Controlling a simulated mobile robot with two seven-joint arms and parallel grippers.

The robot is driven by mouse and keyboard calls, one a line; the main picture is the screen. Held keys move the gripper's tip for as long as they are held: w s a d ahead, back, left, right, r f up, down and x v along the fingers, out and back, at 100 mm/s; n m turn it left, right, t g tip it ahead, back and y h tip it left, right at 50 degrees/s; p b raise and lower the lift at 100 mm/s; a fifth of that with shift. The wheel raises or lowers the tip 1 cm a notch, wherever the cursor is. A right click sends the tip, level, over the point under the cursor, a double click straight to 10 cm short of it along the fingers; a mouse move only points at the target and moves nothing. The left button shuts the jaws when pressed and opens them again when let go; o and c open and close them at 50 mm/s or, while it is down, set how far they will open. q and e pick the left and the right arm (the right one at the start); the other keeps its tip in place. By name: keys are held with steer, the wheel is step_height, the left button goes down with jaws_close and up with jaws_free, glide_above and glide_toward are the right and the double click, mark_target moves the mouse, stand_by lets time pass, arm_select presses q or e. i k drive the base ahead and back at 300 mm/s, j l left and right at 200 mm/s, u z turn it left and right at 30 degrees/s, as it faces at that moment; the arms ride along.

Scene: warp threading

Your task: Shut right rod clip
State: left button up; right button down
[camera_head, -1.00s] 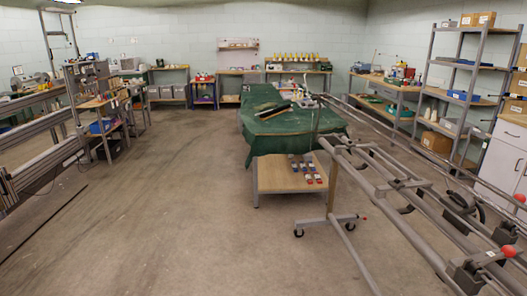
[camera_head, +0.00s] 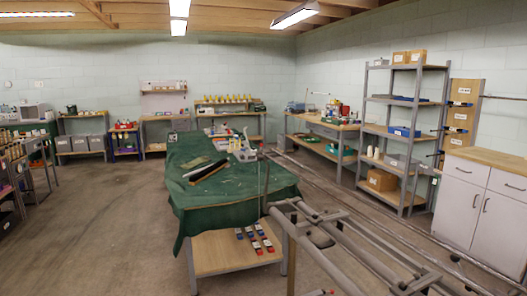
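A grey metal rod frame (camera_head: 335,242) on a stand runs from the middle of the view to the bottom right. Dark clip-like fittings sit along its bars, one of them near the bottom right (camera_head: 425,283). Neither of my grippers is in view.
A table with a green cloth (camera_head: 235,208) stands left of the frame, with red and blue items (camera_head: 262,237) on its lower shelf (camera_head: 220,252). A white cabinet (camera_head: 465,215) and metal shelves (camera_head: 398,140) stand at the right.

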mark_target(245, 143)
steer(key=i+j+z, duration=0.15)
steer(key=i+z, duration=0.3)
steer(key=i+j+z, duration=0.2)
steer(key=z, duration=0.25)
steer(key=i+j+z, duration=0.1)
steer(key=i+j, duration=0.15)
steer(key=i+j+z, duration=0.1)
steer(key=j, duration=0.35)
steer(key=i+j+z, duration=0.1)
steer(key=i+j, duration=0.2)
